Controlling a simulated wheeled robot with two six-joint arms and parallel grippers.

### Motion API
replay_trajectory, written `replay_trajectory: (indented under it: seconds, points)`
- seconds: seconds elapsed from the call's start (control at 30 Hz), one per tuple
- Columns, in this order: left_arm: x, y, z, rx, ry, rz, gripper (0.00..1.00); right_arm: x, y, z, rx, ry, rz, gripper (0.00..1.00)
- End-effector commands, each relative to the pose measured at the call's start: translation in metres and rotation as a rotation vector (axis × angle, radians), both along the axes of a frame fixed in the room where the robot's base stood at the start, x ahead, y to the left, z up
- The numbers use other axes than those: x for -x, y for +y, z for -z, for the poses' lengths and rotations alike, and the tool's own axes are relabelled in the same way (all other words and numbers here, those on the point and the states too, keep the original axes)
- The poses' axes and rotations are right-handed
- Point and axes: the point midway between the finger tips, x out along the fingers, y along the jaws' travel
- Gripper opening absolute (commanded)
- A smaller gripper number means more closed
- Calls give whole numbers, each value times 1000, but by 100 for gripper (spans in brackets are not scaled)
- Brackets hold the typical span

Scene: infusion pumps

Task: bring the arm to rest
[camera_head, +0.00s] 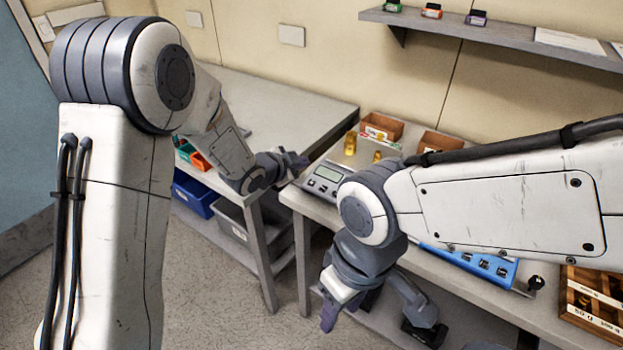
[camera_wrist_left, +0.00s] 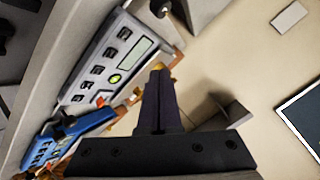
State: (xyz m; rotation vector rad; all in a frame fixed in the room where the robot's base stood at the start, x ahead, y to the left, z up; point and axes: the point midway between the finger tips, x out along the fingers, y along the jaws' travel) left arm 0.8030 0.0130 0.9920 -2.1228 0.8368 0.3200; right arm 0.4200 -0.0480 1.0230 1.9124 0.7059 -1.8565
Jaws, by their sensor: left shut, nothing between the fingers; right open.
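My left gripper (camera_head: 292,164) is shut and empty, held above the gap between the left table and the right bench, just left of a grey infusion pump (camera_head: 325,178). In the left wrist view its dark fingers (camera_wrist_left: 158,100) are pressed together with nothing between them, and the pump (camera_wrist_left: 108,62) shows to their left with its screen and a lit green button. My right gripper (camera_head: 376,318) hangs low in front of the bench, its fingers spread wide apart and empty.
A blue device (camera_head: 470,263) lies on the bench, partly behind my right arm. Small cardboard bins (camera_head: 382,126) and amber bottles (camera_head: 350,143) stand behind the pump. A wooden compartment box (camera_head: 596,300) sits at right. The left table top (camera_head: 275,105) is mostly clear.

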Motion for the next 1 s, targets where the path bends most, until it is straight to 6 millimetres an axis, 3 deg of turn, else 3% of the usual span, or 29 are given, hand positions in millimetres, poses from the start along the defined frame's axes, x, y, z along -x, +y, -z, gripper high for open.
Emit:
replay_trajectory:
  seconds: [0.37,0.47,0.53,0.67,0.9,1.0]
  points:
    - [3,-1,-1,-2,10,-6,0,0,0,1,0,0,0,50]
    - [17,-4,-7,-12,69,-44,0,0,0,1,0,0,0,50]
    - [39,-7,-13,-20,148,-94,0,0,0,0,0,0,0,50]
    - [107,-6,-21,-35,364,-225,0,0,0,0,0,0,0,50]
    - [271,11,-27,-76,802,-444,0,0,0,0,0,0,0,50]
    - [325,20,-29,-104,937,-497,0,0,0,-1,0,0,0,50]
